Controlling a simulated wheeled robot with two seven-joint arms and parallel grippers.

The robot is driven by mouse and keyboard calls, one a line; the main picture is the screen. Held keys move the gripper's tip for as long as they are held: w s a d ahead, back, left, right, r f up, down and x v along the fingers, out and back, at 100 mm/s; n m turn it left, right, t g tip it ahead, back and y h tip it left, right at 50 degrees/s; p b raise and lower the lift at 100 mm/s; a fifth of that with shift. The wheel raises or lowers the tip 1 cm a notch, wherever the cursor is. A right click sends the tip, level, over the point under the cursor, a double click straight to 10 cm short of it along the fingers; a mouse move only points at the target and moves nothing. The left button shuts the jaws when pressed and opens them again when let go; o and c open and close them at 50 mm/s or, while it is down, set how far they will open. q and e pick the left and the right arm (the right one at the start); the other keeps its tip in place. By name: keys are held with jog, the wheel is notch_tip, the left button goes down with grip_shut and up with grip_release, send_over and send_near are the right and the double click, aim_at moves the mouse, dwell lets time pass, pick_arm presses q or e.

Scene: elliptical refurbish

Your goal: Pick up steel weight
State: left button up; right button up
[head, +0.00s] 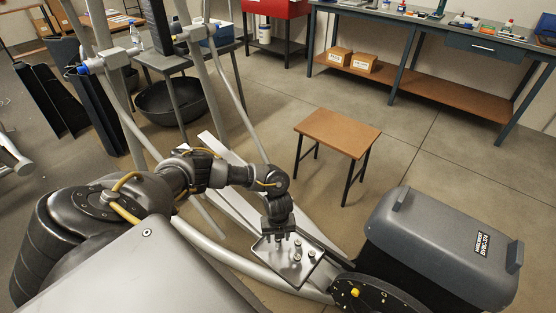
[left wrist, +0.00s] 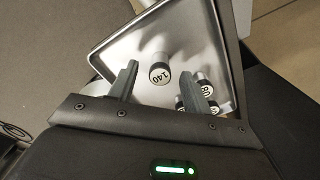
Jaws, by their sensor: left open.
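A metal tray (head: 268,248) on the elliptical machine holds several small steel weights. In the left wrist view, one steel weight (left wrist: 159,72), a cylinder with a white top marked 140, stands apart near the middle of the tray (left wrist: 112,57). Other weights (left wrist: 205,88) cluster at the right, partly hidden by a finger. My left gripper (left wrist: 159,76) is open over the tray, with its fingers on either side of the 140 weight and gaps showing. In the head view my left gripper (head: 277,236) points down at the tray and hides part of it. My right gripper does not show.
The elliptical's grey housing (head: 440,245) and dark wheel (head: 375,297) stand close right of the tray. A small brown-topped table (head: 337,132) stands behind on open floor. Workbenches (head: 430,22) line the back. Silver frame tubes rise near my left arm.

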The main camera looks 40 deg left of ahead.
pick_arm(q)
notch_tip(320, 180, down, 3)
jog(key=shift+r, duration=0.2)
grip_shut()
jog(key=shift+r, duration=0.1)
